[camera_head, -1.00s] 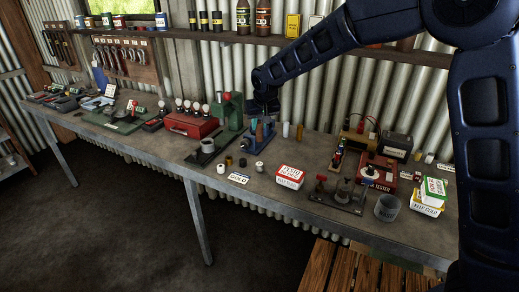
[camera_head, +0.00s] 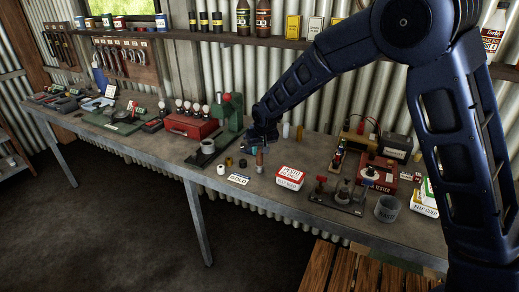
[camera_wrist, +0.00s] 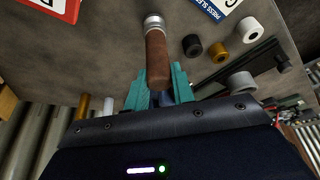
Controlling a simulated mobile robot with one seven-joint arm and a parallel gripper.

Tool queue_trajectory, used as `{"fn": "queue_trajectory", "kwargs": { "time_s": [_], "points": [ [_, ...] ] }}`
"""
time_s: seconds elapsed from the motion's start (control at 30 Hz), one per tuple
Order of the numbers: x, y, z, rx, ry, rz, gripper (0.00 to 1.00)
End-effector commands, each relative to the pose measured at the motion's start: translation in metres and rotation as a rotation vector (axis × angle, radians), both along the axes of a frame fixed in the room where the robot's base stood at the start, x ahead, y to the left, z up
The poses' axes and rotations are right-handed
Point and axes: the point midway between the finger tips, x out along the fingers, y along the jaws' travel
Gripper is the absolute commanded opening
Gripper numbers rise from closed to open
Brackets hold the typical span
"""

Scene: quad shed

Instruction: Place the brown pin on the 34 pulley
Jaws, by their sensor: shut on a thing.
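A brown cylindrical pin (camera_wrist: 157,58) projects from between the teal fingers of my gripper (camera_wrist: 158,95) in the wrist view. In the head view the brown pin (camera_head: 260,158) is upright below my gripper (camera_head: 265,138), low over the bench. A short silver cylinder (camera_wrist: 153,22) shows at the pin's far end; it also shows in the head view (camera_head: 260,169). I cannot tell whether the two touch. No number 34 is readable, so I cannot tell which piece is the 34 pulley.
A red-and-white box (camera_head: 290,177) is to the right on the bench (camera_head: 215,181). A green press (camera_head: 229,118) and red toolbox (camera_head: 190,125) are to the left.

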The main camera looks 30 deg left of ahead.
Motion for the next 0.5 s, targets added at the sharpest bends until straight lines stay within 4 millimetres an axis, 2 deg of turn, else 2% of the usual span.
{"fn": "queue_trajectory", "kwargs": {
  "time_s": [0.27, 0.3, 0.37, 0.5],
  "points": [
    [-0.0001, 0.0002, -0.0023, 0.000, 0.000, 0.000, 0.00],
    [-0.0003, 0.0001, -0.0022, 0.000, 0.000, 0.000, 0.32],
    [-0.0003, 0.0001, -0.0021, 0.000, 0.000, 0.000, 0.44],
    [-0.0003, 0.0000, -0.0021, 0.000, 0.000, 0.000, 0.46]
  ]
}}
